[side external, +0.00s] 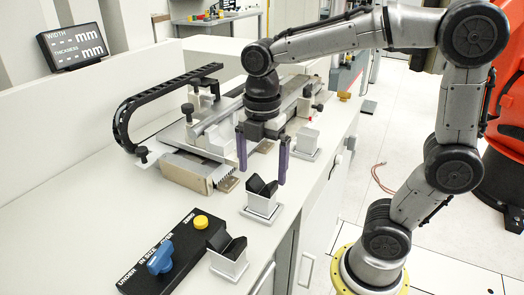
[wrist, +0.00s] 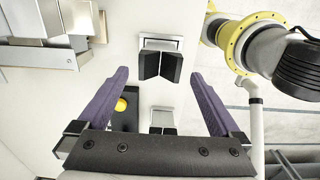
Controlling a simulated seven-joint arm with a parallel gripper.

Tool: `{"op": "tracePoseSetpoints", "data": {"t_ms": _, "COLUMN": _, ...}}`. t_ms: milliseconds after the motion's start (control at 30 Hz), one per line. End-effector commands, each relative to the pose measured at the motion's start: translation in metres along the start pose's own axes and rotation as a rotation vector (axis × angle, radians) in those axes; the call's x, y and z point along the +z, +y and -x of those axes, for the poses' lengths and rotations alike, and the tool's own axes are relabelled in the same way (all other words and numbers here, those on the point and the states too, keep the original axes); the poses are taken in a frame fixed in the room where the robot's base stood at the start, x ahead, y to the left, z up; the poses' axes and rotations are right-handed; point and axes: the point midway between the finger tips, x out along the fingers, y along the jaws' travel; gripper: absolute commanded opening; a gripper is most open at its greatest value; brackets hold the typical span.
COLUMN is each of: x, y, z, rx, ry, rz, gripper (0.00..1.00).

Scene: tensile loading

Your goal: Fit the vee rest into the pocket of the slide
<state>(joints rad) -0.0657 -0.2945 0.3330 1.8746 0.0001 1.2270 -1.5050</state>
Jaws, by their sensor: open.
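A black vee rest (side external: 262,186) with two upright angled halves sits in a white holder (side external: 263,206) on the bench. A similar black vee rest (side external: 236,248) sits in a nearer white holder (side external: 228,265). My gripper (side external: 262,177) is open, its two purple fingers pointing down above the farther vee rest. In the wrist view, that vee rest (wrist: 157,65) shows between the fingertips (wrist: 158,75), with a gap on both sides. The slide appears to be part of the metal machine (side external: 205,140) behind my gripper. I cannot make out its pocket.
A third white block (side external: 305,140) on a plate stands farther back. A black control box (side external: 170,255) with a blue knob and yellow button lies at the front left. A black cable chain (side external: 150,95) arches beside the machine. The bench edge is close on the right.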

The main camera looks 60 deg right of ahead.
Motion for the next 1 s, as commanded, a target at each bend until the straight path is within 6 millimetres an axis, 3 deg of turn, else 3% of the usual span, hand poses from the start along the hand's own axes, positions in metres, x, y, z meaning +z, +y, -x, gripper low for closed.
{"op": "tracePoseSetpoints", "data": {"t_ms": 200, "x": 0.000, "y": 0.001, "z": 0.032, "rx": 0.000, "ry": 0.000, "rz": 0.000, "gripper": 1.00}}
{"op": "tracePoseSetpoints", "data": {"t_ms": 367, "x": 0.001, "y": -0.002, "z": 0.041, "rx": 0.008, "ry": 0.001, "rz": -0.025, "gripper": 1.00}}
{"op": "tracePoseSetpoints", "data": {"t_ms": 467, "x": 0.002, "y": -0.011, "z": 0.042, "rx": 0.043, "ry": 0.005, "rz": -0.135, "gripper": 1.00}}
{"op": "tracePoseSetpoints", "data": {"t_ms": 800, "x": 0.013, "y": -0.070, "z": 0.026, "rx": 0.286, "ry": 0.162, "rz": -0.978, "gripper": 1.00}}
{"op": "tracePoseSetpoints", "data": {"t_ms": 1000, "x": 0.016, "y": -0.093, "z": 0.010, "rx": 0.365, "ry": 0.310, "rz": -1.373, "gripper": 1.00}}
